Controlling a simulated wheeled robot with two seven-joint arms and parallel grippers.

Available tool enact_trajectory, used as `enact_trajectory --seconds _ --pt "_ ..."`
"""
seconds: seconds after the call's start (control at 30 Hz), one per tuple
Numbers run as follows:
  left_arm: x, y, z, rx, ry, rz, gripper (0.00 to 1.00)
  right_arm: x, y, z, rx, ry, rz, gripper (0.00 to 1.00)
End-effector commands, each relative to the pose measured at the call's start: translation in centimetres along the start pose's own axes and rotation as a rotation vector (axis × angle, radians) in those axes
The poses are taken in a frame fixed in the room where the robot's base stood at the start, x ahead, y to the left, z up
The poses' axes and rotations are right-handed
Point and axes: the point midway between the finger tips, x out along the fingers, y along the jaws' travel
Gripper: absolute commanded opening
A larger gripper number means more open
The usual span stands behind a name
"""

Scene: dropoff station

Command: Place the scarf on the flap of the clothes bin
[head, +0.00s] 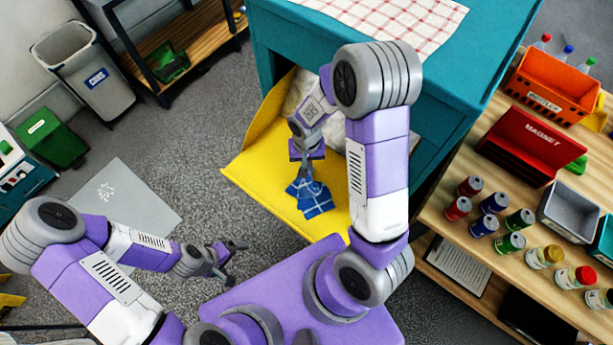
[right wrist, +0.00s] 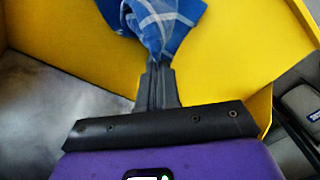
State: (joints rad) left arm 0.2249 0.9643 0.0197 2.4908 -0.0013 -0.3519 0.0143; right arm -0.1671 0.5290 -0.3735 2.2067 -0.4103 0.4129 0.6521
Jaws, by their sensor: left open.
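The blue scarf with pale check lines (head: 313,201) hangs low over or touches the yellow flap (head: 262,165) of the teal clothes bin (head: 440,95); I cannot tell which. In the right wrist view the scarf (right wrist: 150,22) is bunched at the tips of my right gripper (right wrist: 158,70), whose fingers are together on it. In the head view my right gripper (head: 305,168) is above the flap, its tips partly hidden. My left gripper (head: 235,258) is open and empty above the floor, left of the flap.
A red-checked cloth (head: 385,22) lies on top of the bin. On the right, a wooden shelf (head: 440,222) bears cans, jars and red and orange boxes.

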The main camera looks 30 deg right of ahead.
Motion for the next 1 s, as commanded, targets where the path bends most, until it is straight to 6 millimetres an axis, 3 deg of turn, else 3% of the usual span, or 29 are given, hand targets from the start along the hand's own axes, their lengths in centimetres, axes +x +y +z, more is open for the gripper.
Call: enact_trajectory --seconds 0.33,0.77,1.0 --pt "0.05 -0.01 -0.01 0.000 0.000 0.000 1.00 0.50 -0.01 -0.02 0.001 0.001 -0.001 0.00" --pt "0.05 -0.01 0.00 0.000 0.000 0.000 1.00 0.49 -0.01 -0.01 0.001 0.000 -0.001 0.65" --pt "0.05 -0.01 0.00 0.000 0.000 0.000 1.00 0.48 -0.01 -0.01 0.001 0.001 -0.001 0.66"
